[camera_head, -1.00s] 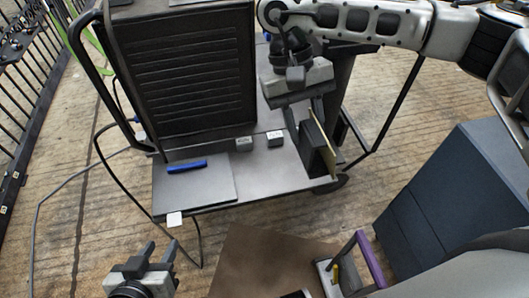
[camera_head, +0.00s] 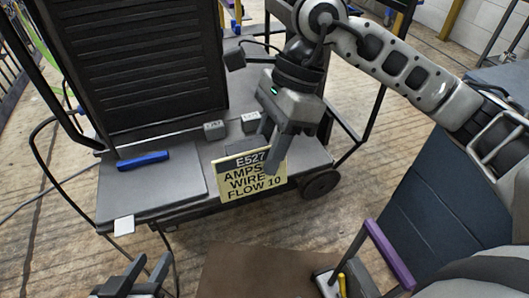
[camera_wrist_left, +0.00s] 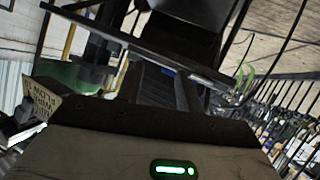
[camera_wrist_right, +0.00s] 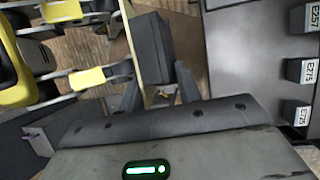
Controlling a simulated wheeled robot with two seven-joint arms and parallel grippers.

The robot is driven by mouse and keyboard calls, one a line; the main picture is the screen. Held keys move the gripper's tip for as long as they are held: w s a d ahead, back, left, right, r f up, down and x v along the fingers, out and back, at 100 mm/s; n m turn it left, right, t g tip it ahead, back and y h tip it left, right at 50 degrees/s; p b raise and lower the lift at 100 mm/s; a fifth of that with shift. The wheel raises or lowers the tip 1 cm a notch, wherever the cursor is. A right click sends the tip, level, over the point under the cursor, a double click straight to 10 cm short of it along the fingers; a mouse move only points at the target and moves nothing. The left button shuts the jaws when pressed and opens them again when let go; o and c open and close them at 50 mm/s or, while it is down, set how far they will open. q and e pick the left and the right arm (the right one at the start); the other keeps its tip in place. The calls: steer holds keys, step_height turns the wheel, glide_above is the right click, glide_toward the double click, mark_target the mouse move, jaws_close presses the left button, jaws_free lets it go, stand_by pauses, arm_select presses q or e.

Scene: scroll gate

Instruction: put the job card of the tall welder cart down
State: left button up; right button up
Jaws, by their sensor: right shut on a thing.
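The job card (camera_head: 235,186) is a cream plate reading E527, AMPS, WIRE, FLOW 10. My right gripper (camera_head: 270,148) is shut on it from above and holds it, face to the head camera, at the front edge of the cart's grey shelf (camera_head: 308,160). I cannot tell whether it touches the shelf. In the right wrist view the card (camera_wrist_right: 132,48) is edge-on beside a dark block (camera_wrist_right: 152,48) between the fingers. The welder cart's tall black louvred body (camera_head: 140,55) stands behind the shelf. My left gripper (camera_head: 146,264) is open and empty, low in front of the cart.
Small labelled grey blocks (camera_head: 214,130) stand on the shelf. A blue bar (camera_head: 143,160) lies on the flat plate (camera_head: 150,190) at left, with a white tag (camera_head: 124,226) at its front. A blue cabinet (camera_head: 410,185) and a purple-handled item (camera_head: 389,255) are at right.

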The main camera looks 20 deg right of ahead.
steer(key=w+d+f+b, duration=0.1)
steer(key=w+d+f, duration=0.2)
steer(key=w+d+f+b, duration=0.1)
steer(key=w+d+f, duration=0.2)
steer(key=w, duration=0.1)
steer(key=w+d+f+b, duration=0.1)
steer(key=w+d+f, duration=0.2)
steer(key=f, duration=0.1)
steer(key=shift+w+b, duration=0.15)
steer(key=shift+b, duration=0.2)
step_height(320, 180, down, 3)
steer(key=shift+r+b, duration=0.15)
steer(key=shift+b, duration=0.45)
steer(key=shift+f, duration=0.2)
arm_select(q)
steer(key=r, duration=0.1)
steer(key=d+t+h, duration=0.1)
steer(key=r+t, duration=0.1)
steer(key=shift+w+d+r+n+h, duration=0.15)
steer(key=shift+d+r+n+h, duration=0.1)
steer(key=shift+r+n+h, duration=0.15)
arm_select(e)
steer(key=o, duration=1)
steer(key=shift+r, duration=0.15)
